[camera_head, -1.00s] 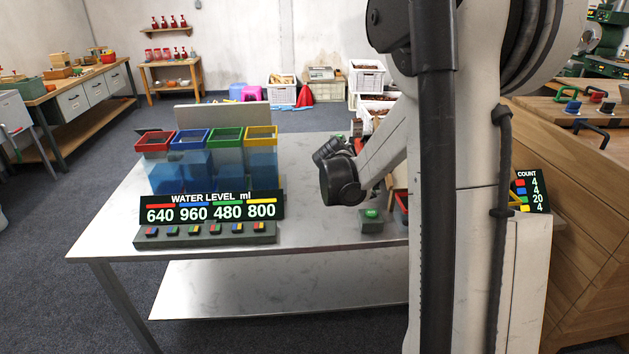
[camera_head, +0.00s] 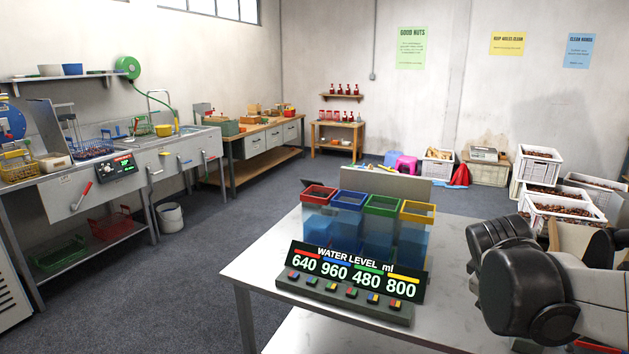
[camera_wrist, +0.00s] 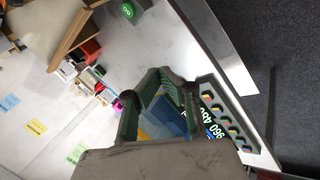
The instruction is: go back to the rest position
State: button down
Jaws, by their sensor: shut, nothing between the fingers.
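My gripper (camera_wrist: 160,76) shows in the wrist view with its dark, green-lined fingers drawn together at the tips and nothing held. In the head view my arm's dark rounded joints stand at the right over the table, and the fingers cannot be made out. The steel table (camera_head: 262,268) carries four open-topped containers with red, blue, green and yellow rims (camera_head: 383,205). The water level display (camera_head: 350,272) in front of them reads 640, 960, 480 and 800. Part of the display (camera_wrist: 212,118) also shows beyond my fingers in the wrist view.
White crates of chestnuts (camera_head: 565,215) stand on the floor at the back right. A sink bench (camera_head: 170,165) lines the left wall, with a white bucket (camera_head: 170,217) beside it. The grey floor (camera_head: 200,280) between bench and table is clear.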

jog(key=s+a+m+t+y, duration=0.2)
jog(key=s+a+m+y, duration=0.2)
jog(key=s+a, duration=0.9)
jog(key=a+m, duration=0.2)
jog(key=a, duration=0.1)
jog(key=shift+s+r+y, duration=0.25)
jog(key=shift+r+y, duration=0.05)
jog(key=shift+y, duration=0.1)
dwell(3.2)
